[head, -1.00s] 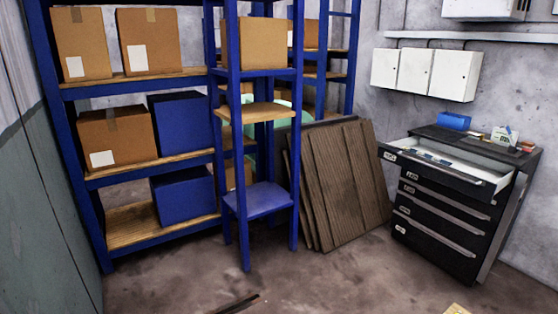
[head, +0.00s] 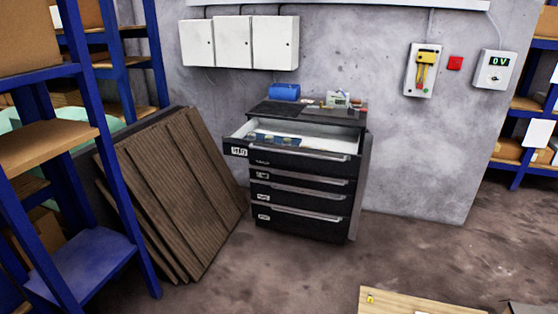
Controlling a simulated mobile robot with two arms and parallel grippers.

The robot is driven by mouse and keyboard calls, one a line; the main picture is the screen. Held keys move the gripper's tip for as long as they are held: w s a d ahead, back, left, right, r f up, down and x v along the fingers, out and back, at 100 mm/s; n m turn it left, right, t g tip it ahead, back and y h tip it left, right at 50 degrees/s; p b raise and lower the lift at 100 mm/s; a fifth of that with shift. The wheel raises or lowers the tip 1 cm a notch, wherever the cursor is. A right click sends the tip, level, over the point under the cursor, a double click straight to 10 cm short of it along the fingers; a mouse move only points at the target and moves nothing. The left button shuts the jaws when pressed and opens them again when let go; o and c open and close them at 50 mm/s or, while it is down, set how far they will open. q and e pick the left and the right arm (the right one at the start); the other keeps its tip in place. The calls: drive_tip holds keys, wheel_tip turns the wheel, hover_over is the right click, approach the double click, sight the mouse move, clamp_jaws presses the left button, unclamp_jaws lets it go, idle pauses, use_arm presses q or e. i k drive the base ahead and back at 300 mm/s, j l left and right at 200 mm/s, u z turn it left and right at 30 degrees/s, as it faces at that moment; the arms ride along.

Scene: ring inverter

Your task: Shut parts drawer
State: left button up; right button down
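The parts drawer (head: 305,157) is the top drawer of a black drawer cabinet (head: 300,227) against the grey wall. It is pulled out, and its white inside shows, with some small blue and tan items in it. The lower drawers of the cabinet are shut. A blue item (head: 285,92) and several small things lie on the cabinet top. Neither of my grippers is in the head view.
Brown wooden panels (head: 175,195) lean left of the cabinet, beside a blue shelf rack (head: 85,250). A wooden board (head: 410,301) is low at the front. White wall boxes (head: 235,43) hang above. The floor (head: 300,275) before the cabinet looks clear.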

sight(341, 156)
drive_tip(key=i+j, duration=0.2)
drive_tip(key=j, duration=0.2)
drive_tip(key=i+j+z, duration=0.1)
drive_tip(key=j, duration=0.3)
drive_tip(key=i+j+z, duration=0.1)
drive_tip(key=i+j, duration=0.3)
drive_tip(key=i, duration=0.15)
drive_tip(key=i+j+z, duration=0.1)
drive_tip(key=i+j, duration=0.3)
drive_tip(key=i, duration=0.1)
